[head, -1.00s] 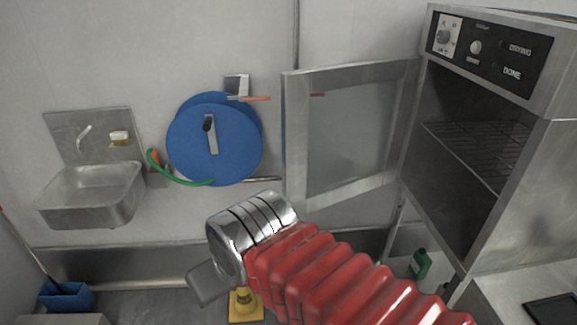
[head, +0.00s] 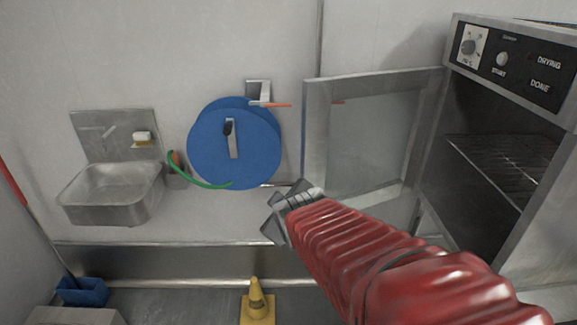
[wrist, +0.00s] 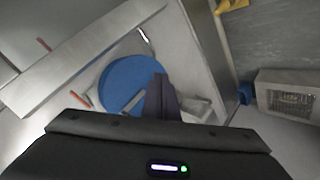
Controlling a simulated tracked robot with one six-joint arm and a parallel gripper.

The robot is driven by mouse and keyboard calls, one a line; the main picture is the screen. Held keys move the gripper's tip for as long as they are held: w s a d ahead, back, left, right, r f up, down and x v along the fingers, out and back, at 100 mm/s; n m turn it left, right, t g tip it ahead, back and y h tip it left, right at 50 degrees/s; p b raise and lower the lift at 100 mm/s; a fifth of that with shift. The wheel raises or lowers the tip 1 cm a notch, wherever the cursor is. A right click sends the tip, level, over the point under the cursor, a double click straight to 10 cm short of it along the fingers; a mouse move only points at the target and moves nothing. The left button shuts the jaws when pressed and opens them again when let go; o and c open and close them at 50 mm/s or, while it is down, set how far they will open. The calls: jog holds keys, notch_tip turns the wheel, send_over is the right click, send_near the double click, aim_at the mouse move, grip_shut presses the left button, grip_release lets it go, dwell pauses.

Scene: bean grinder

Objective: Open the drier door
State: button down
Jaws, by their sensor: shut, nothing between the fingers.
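The drier (head: 510,75) stands at the right in the head view, a metal cabinet with a dark control panel. Its glass-windowed door (head: 312,130) is swung wide open to the left, and the inside with a wire rack (head: 500,160) shows. My gripper (head: 270,215) is below the door's free lower left corner, apart from the handle as far as I can see. In the wrist view the fingers (wrist: 161,95) are together with nothing between them. The door's frame (wrist: 70,65) crosses the upper left of the wrist view.
A blue hose reel (head: 255,150) with a green hose hangs on the back wall. A metal sink (head: 110,195) is at the left. A yellow cone (head: 257,303) and a blue bucket (head: 82,292) stand on the floor. The space left of my gripper is clear.

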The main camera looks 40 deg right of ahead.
aim_at(309, 165)
jog(key=w+d+f+n+t+h, duration=0.1)
jog(key=w+d+f+n+t, duration=0.15)
jog(key=d+n, duration=0.65)
jog(key=s+d+f+n+t+y, duration=0.1)
jog(key=s+d+n+t, duration=0.1)
jog(key=s+d+t, duration=0.3)
jog(key=d, duration=0.2)
jog(key=shift+d+f, duration=0.2)
jog(key=shift+d, duration=0.1)
jog(key=shift+w+t, duration=0.15)
jog(key=shift+t, duration=0.1)
jog(key=x, duration=1.4)
jog(key=shift+a+f, duration=0.1)
jog(key=shift+a, duration=0.05)
